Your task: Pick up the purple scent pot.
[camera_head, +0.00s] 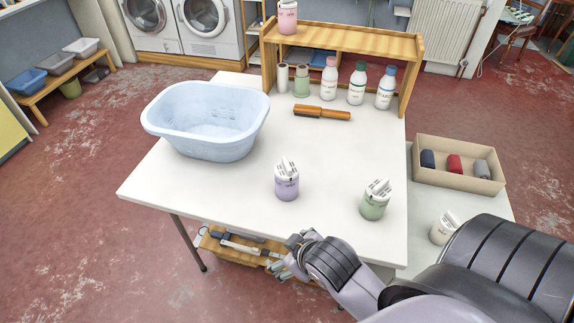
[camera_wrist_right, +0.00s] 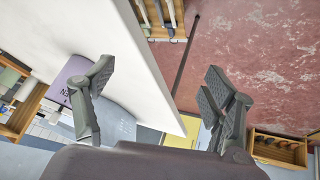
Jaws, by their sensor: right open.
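The purple scent pot (camera_head: 287,187) stands upright on the white table, near its front edge, with a white top. My right gripper (camera_head: 287,265) is in front of the table's front edge, nearer to me than the pot and apart from it. In the right wrist view my right gripper (camera_wrist_right: 160,85) has its fingers wide apart with nothing between them. The purple pot (camera_wrist_right: 70,78) shows there at the left, partly hidden behind one finger. My left gripper is not in view.
A green pot (camera_head: 374,206) stands right of the purple one. A pale blue basin (camera_head: 205,140) is at the table's left. A brush with a wooden handle (camera_head: 322,112), bottles and a wooden shelf (camera_head: 345,40) are behind. A box of rolls (camera_head: 458,183) is at right.

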